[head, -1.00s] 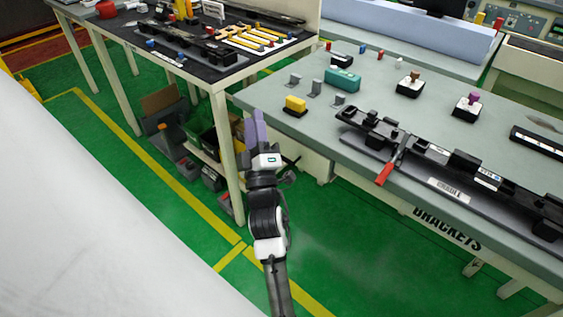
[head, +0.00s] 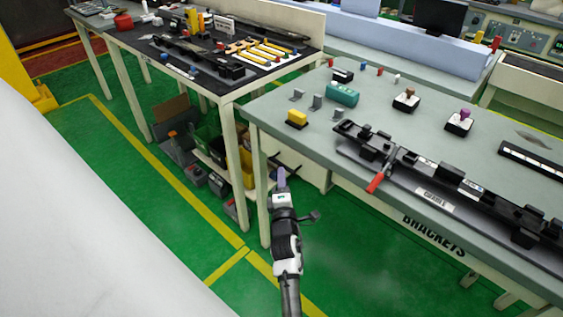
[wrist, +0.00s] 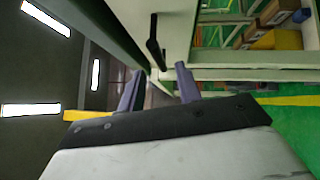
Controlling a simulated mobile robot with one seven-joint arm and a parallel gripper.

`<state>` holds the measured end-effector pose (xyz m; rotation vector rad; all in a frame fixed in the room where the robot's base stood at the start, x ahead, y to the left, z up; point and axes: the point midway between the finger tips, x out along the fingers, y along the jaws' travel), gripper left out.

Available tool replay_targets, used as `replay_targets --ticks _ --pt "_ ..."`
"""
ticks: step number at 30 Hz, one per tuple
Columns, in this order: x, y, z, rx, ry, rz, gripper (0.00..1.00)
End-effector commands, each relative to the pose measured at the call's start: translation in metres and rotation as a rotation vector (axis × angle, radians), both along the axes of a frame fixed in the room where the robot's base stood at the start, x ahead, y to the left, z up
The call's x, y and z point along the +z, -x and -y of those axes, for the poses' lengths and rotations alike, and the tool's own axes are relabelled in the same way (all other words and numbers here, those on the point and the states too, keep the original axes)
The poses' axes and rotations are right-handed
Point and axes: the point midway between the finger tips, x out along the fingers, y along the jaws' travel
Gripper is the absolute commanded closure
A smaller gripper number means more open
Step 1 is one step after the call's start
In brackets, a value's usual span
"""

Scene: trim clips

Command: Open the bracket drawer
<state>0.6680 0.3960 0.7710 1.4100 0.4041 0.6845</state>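A cream drawer front under the grey bench shows in the wrist view (wrist: 182,28), with a dark bar handle (wrist: 155,42) standing out from it. In the head view the cream unit (head: 312,168) sits below the bench's left end. My gripper (head: 281,172) is low in front of the unit, below bench-top height. In the wrist view its two purple fingers (wrist: 159,78) are apart, and the handle's near end appears between their tips. I cannot tell whether they touch it. The drawer looks shut.
The grey bench top (head: 290,140) overhangs near my gripper and carries a black rail fixture (head: 400,160) with a red lever (head: 376,183). A dark-topped table (head: 225,88) with bins (head: 208,140) beneath stands left. Green floor in front is clear.

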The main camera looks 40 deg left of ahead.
Motion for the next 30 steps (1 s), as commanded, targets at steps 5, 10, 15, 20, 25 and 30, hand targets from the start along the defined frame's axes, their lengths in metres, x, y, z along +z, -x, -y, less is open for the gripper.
replay_targets --ticks 5,10,15,20,25,30 --pt "0.008 -0.024 -0.022 0.002 -0.003 0.001 0.66" --pt "0.009 -0.039 -0.034 0.0 -0.001 0.0 0.66" --pt "0.009 -0.045 -0.04 0.001 -0.002 -0.001 0.66" --pt "0.009 -0.046 -0.04 0.001 -0.002 -0.001 0.66" --pt "0.009 -0.046 -0.04 0.001 -0.002 -0.001 0.72" --pt "0.009 -0.046 -0.04 0.001 -0.002 -0.001 0.95"
